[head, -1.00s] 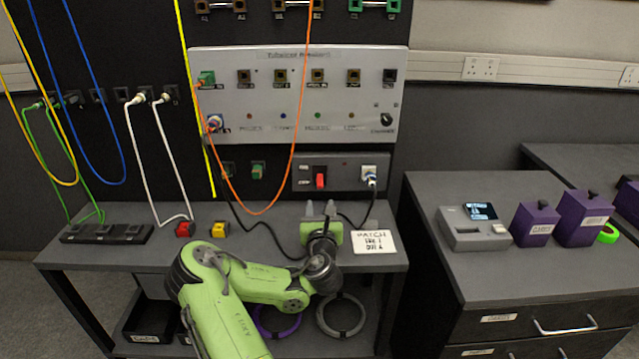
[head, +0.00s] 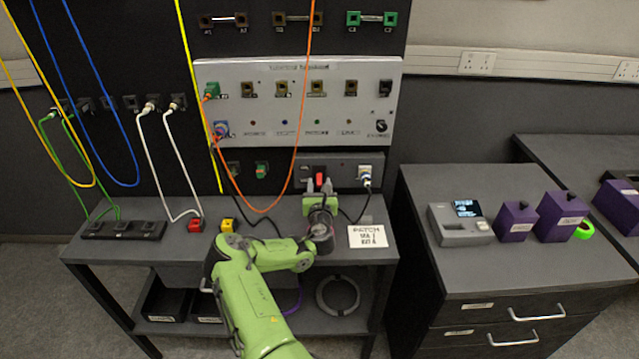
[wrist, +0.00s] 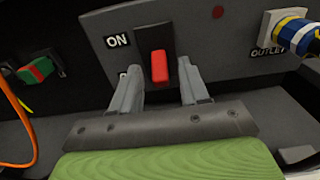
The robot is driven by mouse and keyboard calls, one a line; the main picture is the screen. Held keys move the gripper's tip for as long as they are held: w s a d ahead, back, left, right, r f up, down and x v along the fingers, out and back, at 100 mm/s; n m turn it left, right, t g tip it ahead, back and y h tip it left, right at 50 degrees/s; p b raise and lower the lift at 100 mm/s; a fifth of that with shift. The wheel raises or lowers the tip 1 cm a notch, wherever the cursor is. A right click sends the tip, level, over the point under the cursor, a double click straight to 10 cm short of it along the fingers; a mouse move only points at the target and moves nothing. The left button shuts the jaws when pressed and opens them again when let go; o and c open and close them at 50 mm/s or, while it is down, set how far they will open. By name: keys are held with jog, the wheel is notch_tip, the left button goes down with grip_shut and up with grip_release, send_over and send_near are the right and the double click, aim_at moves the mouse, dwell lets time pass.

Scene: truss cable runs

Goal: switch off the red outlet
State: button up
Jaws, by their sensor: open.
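A red rocker switch (wrist: 159,67) sits on a grey outlet box on the back panel, beside an "ON" label in the wrist view. The same switch (head: 320,175) shows in the head view just beyond my fingertips. My gripper (wrist: 163,88) is open and empty, its two fingers on either side of the switch's lower part as seen from the wrist. I cannot tell whether they touch it. The outlet (wrist: 284,30) on the right of the box holds a plug with a blue, yellow and white band. A label under "ON" is mostly hidden by the left finger.
A white note card (head: 368,236) lies right of my gripper on the bench. A black cable runs down from the plug. An orange cable (head: 297,120) hangs to the left.

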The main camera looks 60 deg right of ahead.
jog(key=shift+c, duration=0.2)
grip_shut()
jog(key=shift+f+b, duration=0.15)
jog(key=shift+b, duration=0.15)
jog(key=b, duration=0.3)
jog(key=shift+f+h, duration=0.3)
jog(key=shift+f, duration=0.05)
jog(key=b, duration=0.2)
jog(key=shift+d+f+t+h+b, duration=0.1)
jog(key=shift+t+h+b, duration=0.2)
jog(key=shift+b, duration=0.45)
jog(key=shift+r, duration=0.25)
